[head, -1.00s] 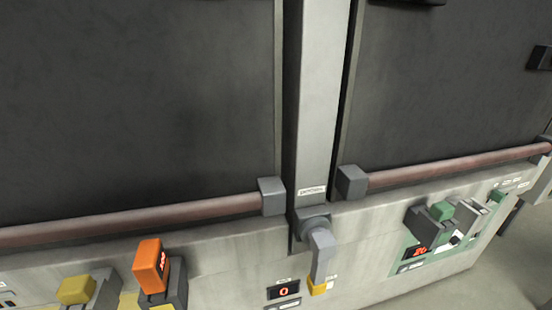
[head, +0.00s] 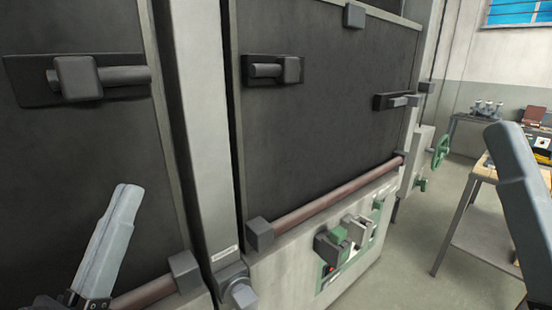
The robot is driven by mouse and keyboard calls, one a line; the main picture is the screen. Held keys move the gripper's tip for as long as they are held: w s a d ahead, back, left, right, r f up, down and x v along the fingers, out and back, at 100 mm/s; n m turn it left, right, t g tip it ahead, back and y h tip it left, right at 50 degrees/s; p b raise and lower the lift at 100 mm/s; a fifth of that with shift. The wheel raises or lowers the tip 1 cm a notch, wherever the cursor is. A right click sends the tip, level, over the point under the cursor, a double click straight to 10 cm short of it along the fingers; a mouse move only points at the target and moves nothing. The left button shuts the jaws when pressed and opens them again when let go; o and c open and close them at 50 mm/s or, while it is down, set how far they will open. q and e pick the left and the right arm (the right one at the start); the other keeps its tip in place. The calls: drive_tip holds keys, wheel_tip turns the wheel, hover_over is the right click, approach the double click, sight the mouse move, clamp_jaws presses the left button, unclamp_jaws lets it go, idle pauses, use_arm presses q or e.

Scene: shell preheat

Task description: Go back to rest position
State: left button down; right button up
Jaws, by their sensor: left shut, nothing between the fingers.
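My left gripper (head: 115,225) shows at the lower left of the head view, in front of the dark left door panel. It is shut with nothing between its fingers. It looks apart from the handles, though the depth is hard to judge.
A green-and-grey control panel (head: 335,250) sits below the rail. A workbench (head: 470,215) stands at right. Floor between is clear.

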use_arm(q)
drive_tip(key=s+a+r+t+y+p, duration=0.1)
drive_tip(key=s+r+y, duration=0.15)
drive_tip(key=r, duration=0.25)
drive_tip(key=s+a+r+t+y+p, duration=0.1)
drive_tip(key=s+a+r, duration=0.15)
drive_tip(key=r, duration=0.25)
wheel_tip(320, 180, up, 38)
drive_tip(key=p, duration=3.7)
drive_tip(key=shift+s+d+f+g, duration=0.15)
drive_tip(key=shift+d+f+g, duration=0.15)
drive_tip(key=shift+d, duration=0.1)
